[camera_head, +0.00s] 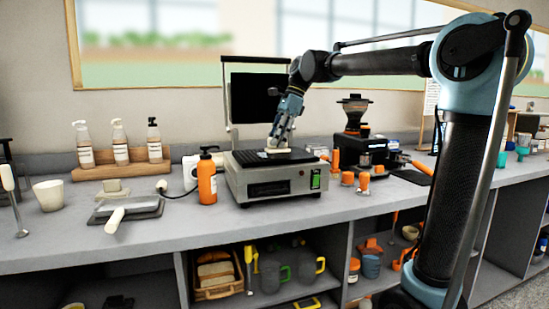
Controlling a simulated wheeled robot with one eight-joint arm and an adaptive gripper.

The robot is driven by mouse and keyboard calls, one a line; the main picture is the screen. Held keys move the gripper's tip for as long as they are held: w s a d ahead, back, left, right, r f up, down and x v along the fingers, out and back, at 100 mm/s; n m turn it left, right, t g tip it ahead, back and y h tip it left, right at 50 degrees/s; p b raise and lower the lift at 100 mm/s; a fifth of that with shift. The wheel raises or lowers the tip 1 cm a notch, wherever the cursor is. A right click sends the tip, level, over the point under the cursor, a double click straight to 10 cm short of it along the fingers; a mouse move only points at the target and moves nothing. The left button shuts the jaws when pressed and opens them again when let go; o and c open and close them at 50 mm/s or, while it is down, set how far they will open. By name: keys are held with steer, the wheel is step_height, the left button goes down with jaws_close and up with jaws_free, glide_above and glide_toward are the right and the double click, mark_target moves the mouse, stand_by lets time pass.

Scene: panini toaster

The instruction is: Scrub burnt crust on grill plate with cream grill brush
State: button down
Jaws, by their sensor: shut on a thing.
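The panini toaster (270,182) stands on the counter with its lid (256,97) raised. Its dark ribbed grill plate (250,158) faces up. My gripper (275,145) points down over the plate and is shut on the cream grill brush (277,152). The brush shows as a small pale block low at my fingertips, at or just above the plate's surface; I cannot tell whether it touches. The burnt crust cannot be made out at this size, and my fingers hide part of the brush.
An orange bottle (207,180) stands close left of the toaster. A coffee grinder (354,115) and several small orange-topped items are to the right. Pump bottles (119,142) stand in a wooden rack at the back left. A grey tray (143,208) lies at front left.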

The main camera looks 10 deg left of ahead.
steer(key=shift+w+a, duration=0.6)
steer(key=shift+w, duration=0.35)
steer(key=shift+w+a, duration=0.6)
steer(key=shift+w, duration=0.35)
steer(key=shift+s+r, duration=0.1)
steer(key=shift+r, duration=2.35)
